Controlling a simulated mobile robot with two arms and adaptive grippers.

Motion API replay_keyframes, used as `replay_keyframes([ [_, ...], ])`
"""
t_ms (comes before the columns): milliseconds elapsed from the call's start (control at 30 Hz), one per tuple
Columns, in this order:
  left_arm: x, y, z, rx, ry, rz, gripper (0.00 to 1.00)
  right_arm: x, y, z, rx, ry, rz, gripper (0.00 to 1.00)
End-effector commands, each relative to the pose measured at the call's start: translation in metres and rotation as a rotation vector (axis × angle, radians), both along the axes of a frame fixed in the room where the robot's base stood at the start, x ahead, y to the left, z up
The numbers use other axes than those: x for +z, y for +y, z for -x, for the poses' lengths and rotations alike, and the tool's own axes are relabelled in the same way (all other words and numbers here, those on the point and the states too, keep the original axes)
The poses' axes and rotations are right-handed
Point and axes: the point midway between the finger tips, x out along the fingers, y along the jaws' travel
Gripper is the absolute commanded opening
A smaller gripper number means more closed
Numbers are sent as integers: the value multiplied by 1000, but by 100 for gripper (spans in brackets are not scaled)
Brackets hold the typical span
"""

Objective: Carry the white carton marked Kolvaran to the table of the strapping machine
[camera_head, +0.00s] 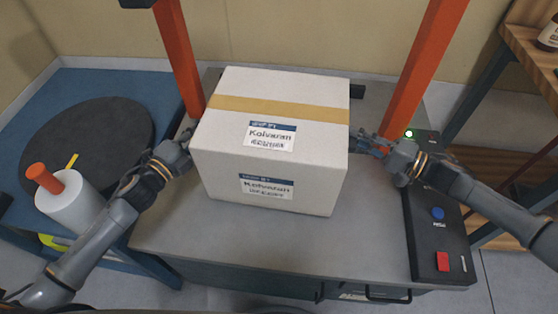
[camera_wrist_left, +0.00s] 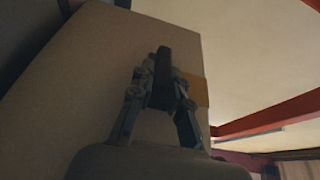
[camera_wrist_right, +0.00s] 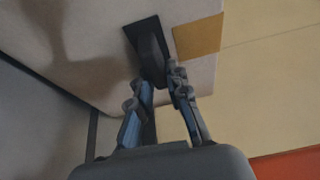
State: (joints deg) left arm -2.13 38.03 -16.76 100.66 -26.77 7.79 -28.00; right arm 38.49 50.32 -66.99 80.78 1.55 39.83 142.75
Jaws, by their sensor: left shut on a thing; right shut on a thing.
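The white carton (camera_head: 222,142) carries labels reading Kolvaran on its top and front and a tan tape strip across its top. It is over the grey table (camera_head: 270,245) of the strapping machine, between the orange posts; whether its base touches the table I cannot tell. My left gripper (camera_head: 188,140) is shut on the carton's left side, and the wrist view shows its fingers (camera_wrist_left: 160,85) at a dark handle there. My right gripper (camera_head: 360,143) is shut on the right side, its fingers (camera_wrist_right: 158,75) around a dark handle on the carton (camera_wrist_right: 90,50).
Orange posts (camera_head: 179,55) and (camera_head: 425,65) flank the carton. A black control panel (camera_head: 425,225) with a blue and a red button lies along the table's right edge. At left, a blue table (camera_head: 85,82) holds a black disc and a white roll. A wooden shelf (camera_head: 530,50) stands at right.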

Motion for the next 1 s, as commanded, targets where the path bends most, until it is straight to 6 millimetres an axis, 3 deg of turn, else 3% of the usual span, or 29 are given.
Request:
replay_keyframes([
  [200,-9,0,-1,0,-8,2,0,-9,0,-1,0,-5,-6,0],
  [233,-12,1,0,2,0,0,20,-12,-1,0,-1,0,0,20],
  [333,-11,1,0,1,0,0,39,-11,0,0,-1,0,0,39],
  [733,-11,3,5,1,1,0,39,-11,0,0,0,0,0,39],
  [1000,-13,22,45,1,5,0,39,-11,0,0,0,0,0,39],
])
